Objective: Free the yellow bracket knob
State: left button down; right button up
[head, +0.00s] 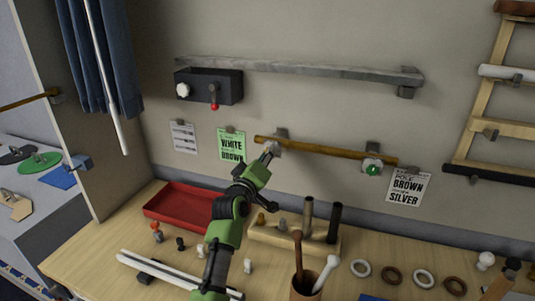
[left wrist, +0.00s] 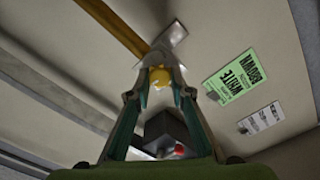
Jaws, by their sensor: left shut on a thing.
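A brown pole (head: 325,150) rests along the wall in two brackets. The yellow knob (left wrist: 160,77) is on the left bracket (left wrist: 172,35), at the pole's left end. My left gripper (left wrist: 160,82) is shut on the yellow knob, with one finger on each side of it. In the head view my left gripper (head: 268,153) reaches up to the left bracket and hides the knob there. The right bracket carries a green knob (head: 373,170). My right gripper is in neither view.
A grey rail (head: 310,68) and a dark box (head: 215,87) with a red-tipped lever are above. A green card (head: 232,145) hangs left of the pole. Below are a red tray (head: 183,204), a wooden peg block (head: 290,236) and several rings.

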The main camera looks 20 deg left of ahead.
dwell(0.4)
pick_arm(q)
jog(key=c, duration=1.8)
grip_release()
jog(key=s, duration=1.2)
jog(key=shift+a, duration=0.2)
jog(key=shift+f, duration=0.1)
